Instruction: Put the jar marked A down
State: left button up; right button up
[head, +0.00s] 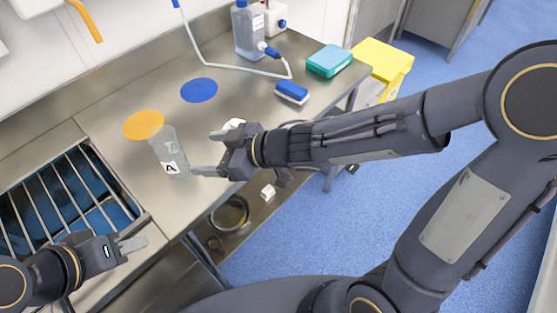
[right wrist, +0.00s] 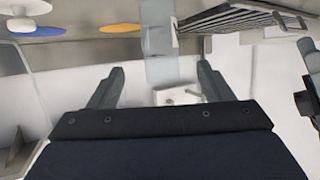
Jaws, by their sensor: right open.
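The clear jar marked A (head: 168,153) stands upright on the steel table, with its black "A" label near its base. Its top overlaps the orange disc (head: 143,124) in the head view. My right gripper (head: 205,153) is open, just right of the jar, with its fingers pointing at it. In the right wrist view the jar (right wrist: 160,50) shows ahead, between the two spread fingers (right wrist: 157,82), with nothing gripped. My left gripper (head: 130,244) is at the lower left by the table's front edge; its finger gap is not clear.
A blue disc (head: 199,90) lies behind the orange one. A wire rack over a basin (head: 60,195) is at left. A bottle (head: 247,30) with a hose, a blue-white brush (head: 291,92) and a teal box (head: 329,61) stand farther back. A small white object (head: 234,123) is partly hidden behind my right gripper.

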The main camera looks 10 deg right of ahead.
jog(key=s+d+r+m+t+h, duration=0.15)
jog(key=d+m+h, duration=0.35)
jog(key=d, duration=0.6)
jog(key=s+d+m+t+h, duration=0.15)
jog(key=d+m+h, duration=0.3)
jog(key=d, duration=0.65)
jog(key=s+d+f+m+g+y, duration=0.1)
jog(key=s+d+f+m+g, duration=0.1)
jog(key=s, duration=1.1)
jog(key=shift+s+m+g, duration=0.4)
jog(key=shift+m+g, duration=0.5)
jog(key=shift+m, duration=0.25)
notch_tip(320, 180, up, 4)
jog(key=p, duration=0.3)
jog(key=shift+f+y, duration=0.25)
